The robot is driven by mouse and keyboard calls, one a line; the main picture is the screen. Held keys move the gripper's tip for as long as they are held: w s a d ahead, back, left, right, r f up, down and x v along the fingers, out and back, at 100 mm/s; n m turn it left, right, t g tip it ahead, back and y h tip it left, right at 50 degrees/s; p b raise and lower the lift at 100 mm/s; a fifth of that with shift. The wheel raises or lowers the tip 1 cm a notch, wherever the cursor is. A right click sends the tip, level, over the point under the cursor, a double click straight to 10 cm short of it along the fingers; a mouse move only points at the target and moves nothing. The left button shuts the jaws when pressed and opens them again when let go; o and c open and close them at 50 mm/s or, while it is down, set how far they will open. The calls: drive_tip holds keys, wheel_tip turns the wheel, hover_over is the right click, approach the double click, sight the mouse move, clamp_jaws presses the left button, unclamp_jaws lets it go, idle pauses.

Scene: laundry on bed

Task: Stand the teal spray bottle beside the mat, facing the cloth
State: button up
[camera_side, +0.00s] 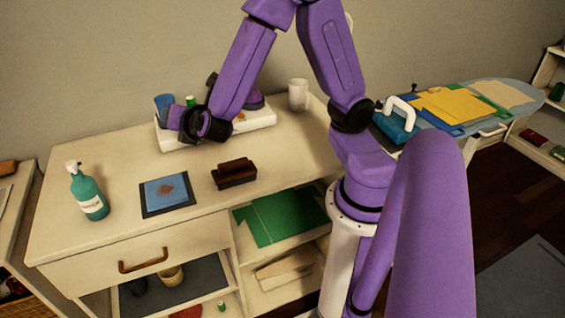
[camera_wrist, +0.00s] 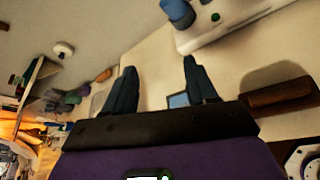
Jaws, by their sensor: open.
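The teal spray bottle (camera_side: 88,196) with a white head and pale label stands upright near the left end of the white cabinet top. Which way its nozzle faces is too small to tell. To its right, with a gap, a dark mat (camera_side: 149,212) lies flat. A blue cloth (camera_side: 165,189) with a brown stain lies on it. My gripper (camera_side: 188,124) is above the back of the cabinet top, in front of the white tray, away from the bottle. In the wrist view my gripper (camera_wrist: 159,78) is open and empty, with part of the cloth (camera_wrist: 178,100) showing between its fingers.
A dark brown brush (camera_side: 234,173) lies right of the mat. The white tray (camera_side: 175,143) at the back holds a blue cup (camera_side: 164,104) and a green-topped item. A white mug (camera_side: 298,94) stands behind. The cabinet top between bottle and tray is clear.

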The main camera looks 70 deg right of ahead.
drive_tip(key=s+a+f+m+g+y, duration=0.1)
drive_tip(key=s+m+g, duration=0.4)
drive_tip(key=s, duration=0.8)
drive_tip(key=s+a+f+m+g+y, duration=0.1)
drive_tip(key=s+a+m+g+y, duration=0.2)
drive_tip(key=s, duration=1)
drive_tip(key=m+g+y, duration=0.2)
drive_tip(key=g+y, duration=0.1)
drive_tip(key=shift+a+m+g+y, duration=0.2)
drive_tip(key=shift+m+g+y, duration=0.1)
drive_tip(key=shift+m, duration=0.1)
drive_tip(key=shift+f, duration=0.1)
